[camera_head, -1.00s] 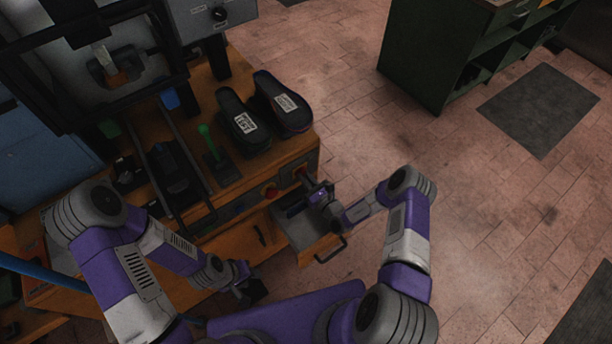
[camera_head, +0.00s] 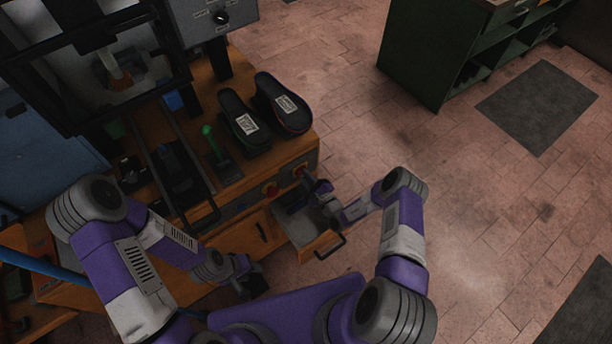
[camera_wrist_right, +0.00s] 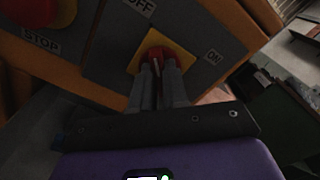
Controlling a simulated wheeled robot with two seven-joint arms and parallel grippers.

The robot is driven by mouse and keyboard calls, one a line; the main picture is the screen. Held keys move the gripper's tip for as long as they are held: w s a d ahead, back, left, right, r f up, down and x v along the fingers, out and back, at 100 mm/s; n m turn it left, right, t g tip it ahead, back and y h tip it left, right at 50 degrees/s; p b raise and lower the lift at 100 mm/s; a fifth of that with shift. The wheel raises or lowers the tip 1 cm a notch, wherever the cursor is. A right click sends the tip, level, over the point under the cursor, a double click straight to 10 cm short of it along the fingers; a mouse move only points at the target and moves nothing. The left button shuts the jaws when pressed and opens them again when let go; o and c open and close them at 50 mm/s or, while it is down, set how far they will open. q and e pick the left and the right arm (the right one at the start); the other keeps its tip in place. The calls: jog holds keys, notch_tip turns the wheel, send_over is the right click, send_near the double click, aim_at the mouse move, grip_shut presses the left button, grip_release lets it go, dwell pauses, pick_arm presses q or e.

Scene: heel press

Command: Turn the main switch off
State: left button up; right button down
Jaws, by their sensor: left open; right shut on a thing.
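The main switch is a red knob on a yellow square plate (camera_wrist_right: 184,54), on a grey panel with an OFF label (camera_wrist_right: 141,5) at upper left and an ON label (camera_wrist_right: 212,56) at right. My right gripper (camera_wrist_right: 158,68) is shut on the red knob; the fingers cover much of it, so its exact angle cannot be told. In the head view the right gripper (camera_head: 307,182) is at the bench's front right corner, and the switch there is largely hidden. My left gripper (camera_head: 254,286) is open and empty, low in front of the bench.
A red stop button (camera_wrist_right: 35,10) sits left of the switch. An open drawer (camera_head: 322,246) juts out below my right gripper. Two dark soles (camera_head: 283,103) and a green-handled lever (camera_head: 211,145) are on the bench top (camera_head: 290,152).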

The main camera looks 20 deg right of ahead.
jog(key=shift+f, duration=0.1)
dwell(0.4)
jog(key=c, duration=1.1)
grip_release()
jog(key=shift+c, duration=0.2)
jog(key=v, duration=0.7)
jog(key=shift+s+d+p, duration=0.15)
jog(key=shift+s+p, duration=0.15)
jog(key=shift+p, duration=0.15)
